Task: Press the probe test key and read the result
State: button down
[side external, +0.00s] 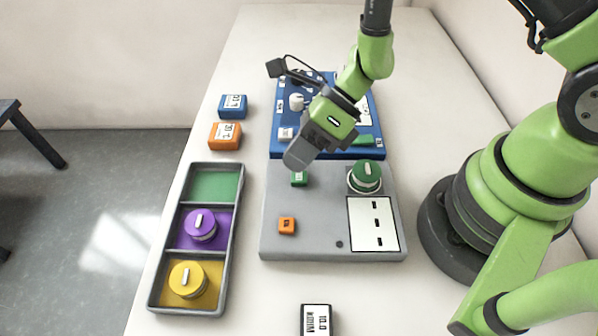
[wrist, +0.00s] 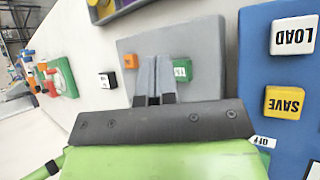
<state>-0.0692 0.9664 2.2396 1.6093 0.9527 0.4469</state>
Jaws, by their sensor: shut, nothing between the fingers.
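A grey panel (side external: 310,245) lies on the table with a small green key (side external: 299,180) and a small orange key (side external: 286,226). Their lettering is too small to read, so I cannot tell which is the probe test key. A white display card (side external: 373,224) on the panel shows several short black marks. My gripper (side external: 297,160) is shut and empty, pointing down over the back of the grey panel, close to the green key. In the wrist view, the closed fingers (wrist: 155,66) appear between the orange key (wrist: 130,61) and the green key (wrist: 182,70); contact cannot be told.
A green round knobbed piece (side external: 366,176) sits at the grey panel's back right. Behind is a blue panel (side external: 330,152), with LOAD (wrist: 293,35) and SAVE (wrist: 284,102) keys. A tray (side external: 154,296) holds purple and yellow pucks; its green compartment is empty. Loose blocks stand nearby.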

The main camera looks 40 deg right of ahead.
dwell(0.3)
jog(key=shift+f, duration=0.4)
jog(key=shift+f, duration=0.45)
dwell(0.6)
jog(key=shift+r, duration=0.9)
jog(key=shift+r, duration=2.5)
